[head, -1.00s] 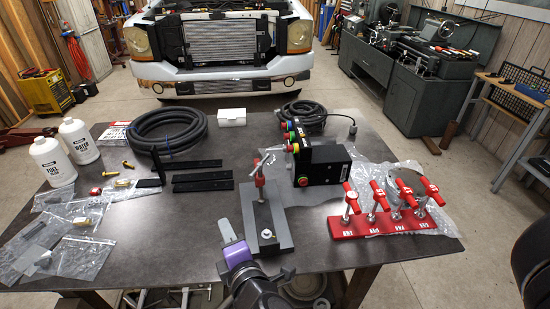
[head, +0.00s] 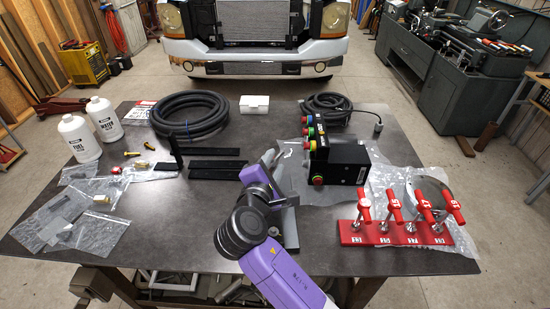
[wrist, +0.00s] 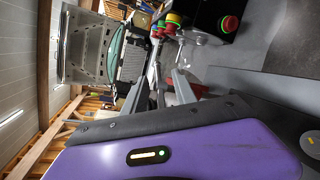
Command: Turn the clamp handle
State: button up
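The clamp stands on a dark grey base (head: 291,232) at the middle of the table. My purple arm covers most of it in the head view, and its red handle is hidden there. My gripper (head: 274,158) is at the clamp's upper end. In the wrist view my grey gripper fingers (wrist: 160,83) stand apart. I cannot tell whether the fingers touch the clamp.
A black control box (head: 338,160) with coloured buttons stands close right of the clamp. A red rack (head: 395,235) with several red T-handles lies farther right. Black bars (head: 215,165), a coiled hose (head: 190,115) and white bottles (head: 80,138) are left.

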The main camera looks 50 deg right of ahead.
jog(key=shift+x, duration=0.85)
grip_shut()
jog(key=shift+m+g, duration=0.3)
jog(key=shift+g, duration=0.1)
jog(key=m+g+h, duration=0.1)
jog(key=m+g, duration=0.1)
jog(key=g, duration=0.1)
jog(key=shift+m+g, duration=0.3)
jog(key=shift+m, duration=0.1)
jog(key=m+g, duration=0.2)
jog(key=m+g+b, duration=0.1)
jog(key=g, duration=0.1)
jog(key=shift+s+a+m+g, duration=0.1)
jog(key=shift+s+m+g, duration=0.1)
jog(key=shift+m+g, duration=0.2)
jog(key=m+g+y+b, duration=0.1)
jog(key=m+g, duration=0.1)
jog(key=g, duration=0.1)
jog(key=m+g+y, duration=0.1)
jog(key=m+g, duration=0.2)
jog(key=g, duration=0.1)
jog(key=shift+s+a+r+m+y+b, duration=0.1)
jog(key=shift+s+a+m+y+b, duration=0.15)
jog(key=shift+m+y+b, duration=0.1)
jog(key=shift+m+g+y, duration=0.35)
jog(key=shift+g, duration=0.15)
